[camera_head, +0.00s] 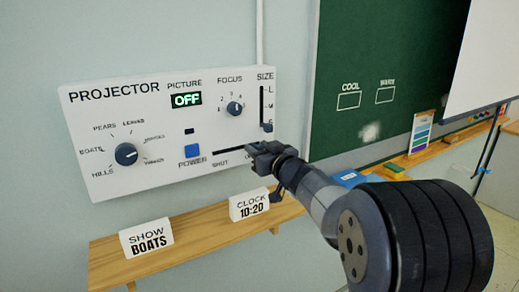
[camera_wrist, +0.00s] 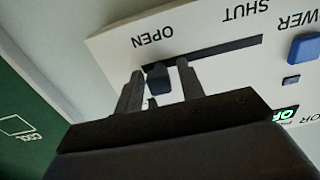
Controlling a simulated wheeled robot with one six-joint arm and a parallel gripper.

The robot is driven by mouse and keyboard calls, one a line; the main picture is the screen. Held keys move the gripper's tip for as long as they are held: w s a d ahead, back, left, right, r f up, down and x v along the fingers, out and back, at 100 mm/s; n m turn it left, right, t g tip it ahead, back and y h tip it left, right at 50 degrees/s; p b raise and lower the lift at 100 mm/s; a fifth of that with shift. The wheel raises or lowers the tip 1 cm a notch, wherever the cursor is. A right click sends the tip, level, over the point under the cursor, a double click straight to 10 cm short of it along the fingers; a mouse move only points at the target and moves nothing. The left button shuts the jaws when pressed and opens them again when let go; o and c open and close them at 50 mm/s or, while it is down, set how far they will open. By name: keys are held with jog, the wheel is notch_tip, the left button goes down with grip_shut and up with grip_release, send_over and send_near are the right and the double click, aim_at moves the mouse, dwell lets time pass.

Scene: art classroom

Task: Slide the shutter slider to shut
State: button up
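The shutter slider has a dark knob (camera_wrist: 158,79) at the OPEN end of its slot (camera_wrist: 225,49) in the upside-down wrist view. My gripper (camera_wrist: 160,67) is open, with one finger on each side of the knob and small gaps showing between. I cannot tell if either finger touches it. In the head view the SHUT end of the slot (camera_head: 228,147) shows at the left, while my gripper (camera_head: 256,149) covers the knob and most of the OPEN label. The slot between the knob and the SHUT end is empty.
The white projector panel (camera_head: 110,185) also carries a picture dial (camera_head: 126,154), a focus knob (camera_head: 235,108), a size slider (camera_head: 267,127) and a blue power button (camera_head: 192,151). The display (camera_head: 186,99) reads OFF. A wooden shelf (camera_head: 195,241) with two signs stands below.

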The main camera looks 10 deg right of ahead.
aim_at(218, 152)
grip_shut()
dwell(0.3)
jog(key=s+a+b, duration=0.1)
jog(key=a, duration=0.2)
jog(key=s+a+b, duration=0.1)
jog(key=a, duration=0.2)
jog(key=s+a+b, duration=0.1)
jog(key=a, duration=0.2)
jog(key=shift+s+a+b, duration=0.1)
jog(key=shift+a+b, duration=0.3)
jog(key=shift+c, duration=0.2)
grip_release()
jog(key=shift+a, duration=0.15)
jog(key=shift+o, duration=1)
